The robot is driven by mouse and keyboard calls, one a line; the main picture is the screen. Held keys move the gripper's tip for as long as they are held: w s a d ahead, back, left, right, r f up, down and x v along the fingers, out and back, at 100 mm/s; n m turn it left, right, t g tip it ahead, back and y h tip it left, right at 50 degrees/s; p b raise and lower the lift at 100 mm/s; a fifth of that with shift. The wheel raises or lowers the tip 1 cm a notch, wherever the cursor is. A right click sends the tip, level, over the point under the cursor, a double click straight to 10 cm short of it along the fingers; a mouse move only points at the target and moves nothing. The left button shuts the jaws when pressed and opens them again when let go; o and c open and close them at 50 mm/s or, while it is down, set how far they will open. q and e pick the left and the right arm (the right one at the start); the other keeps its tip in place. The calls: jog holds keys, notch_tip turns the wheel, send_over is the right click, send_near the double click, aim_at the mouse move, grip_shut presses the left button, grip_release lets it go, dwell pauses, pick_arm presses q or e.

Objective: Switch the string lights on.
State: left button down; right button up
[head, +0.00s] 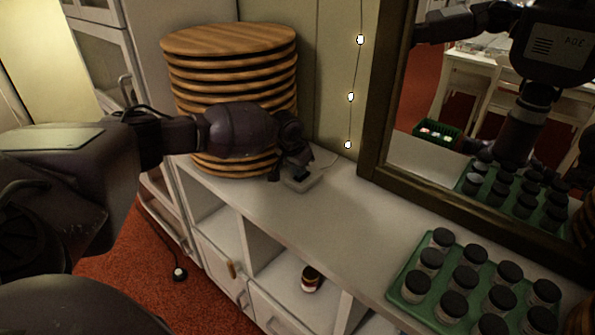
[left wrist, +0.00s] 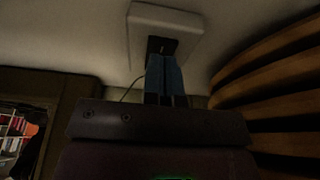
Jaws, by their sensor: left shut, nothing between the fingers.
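The string lights (head: 351,97) hang on a thin wire down the wall left of the mirror; their visible bulbs show bright white. A small white switch box (head: 305,185) lies on the white counter beside the stack of boards, with a cable running off behind it. My left gripper (head: 298,173) reaches in from the left over the box. In the left wrist view, its blue fingers (left wrist: 165,68) are together and empty, with their tips at the dark rocker (left wrist: 163,45) on the white box; I cannot tell whether they press it. My right gripper is not directly in view.
A tall stack of round wooden boards (head: 228,45) stands close behind my left wrist. A framed mirror (head: 378,125) leans at the back and reflects part of me. A green tray (head: 398,283) of dark-lidded jars stands at right. The counter between is clear.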

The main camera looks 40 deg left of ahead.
pick_arm(q)
jog(key=shift+w+r, duration=0.15)
jog(key=shift+w, duration=0.05)
pick_arm(e)
jog(key=shift+d+f, duration=0.1)
jog(key=shift+d, duration=0.05)
pick_arm(q)
jog(key=shift+r, duration=0.3)
jog(key=p+v, duration=0.2)
jog(key=v, duration=0.1)
jog(key=p+v, duration=0.1)
jog(key=shift+w+d+r, duration=0.1)
jog(key=shift+w+r, duration=0.2)
jog(key=shift+w, duration=0.05)
jog(key=s+p+v, duration=0.2)
jog(key=v, duration=0.7)
jog(key=shift+f+p, duration=0.35)
pick_arm(e)
jog(key=shift+w+r, duration=0.2)
jog(key=shift+r, duration=2.05)
jog(key=shift+t, duration=0.3)
